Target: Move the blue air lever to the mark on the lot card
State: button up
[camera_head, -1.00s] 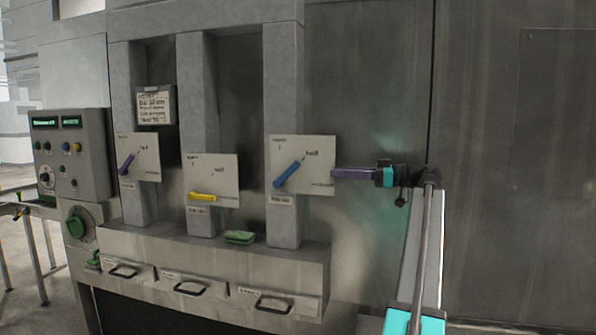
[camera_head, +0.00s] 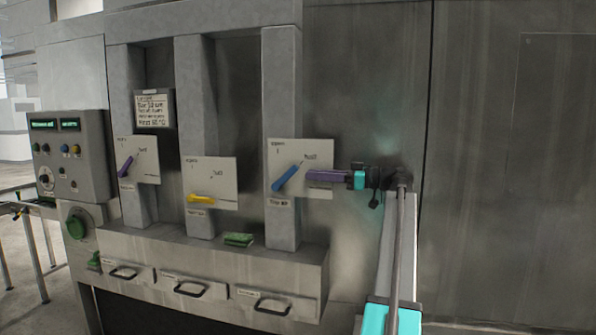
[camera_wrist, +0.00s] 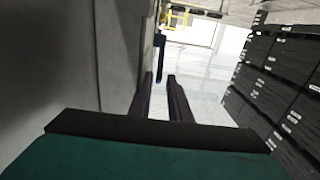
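The blue lever (camera_head: 286,177) is on the right white plate (camera_head: 318,150). It slants up and right, toward the plate's "half" label. My gripper (camera_head: 308,176) reaches in from the right with purple fingers pointing left, its tips in front of the plate and close to the lever, apparently not around it. In the wrist view my gripper (camera_wrist: 160,78) shows a gap between its fingers, with nothing held. The blue lever (camera_wrist: 159,52) shows ahead of the fingertips there. The lot card (camera_head: 154,109) hangs at upper left; its small writing is hard to read.
A yellow lever (camera_head: 202,198) and a purple lever (camera_head: 125,166) are on plates further left. A green object (camera_head: 239,239) lies on the ledge below. A control panel (camera_head: 70,150) stands at far left. Dark stacked crates (camera_wrist: 285,75) show in the wrist view.

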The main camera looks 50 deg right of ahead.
aim_at(285, 179)
jog(key=shift+p+x, duration=1.05)
jog(key=shift+x, duration=2.15)
grip_shut()
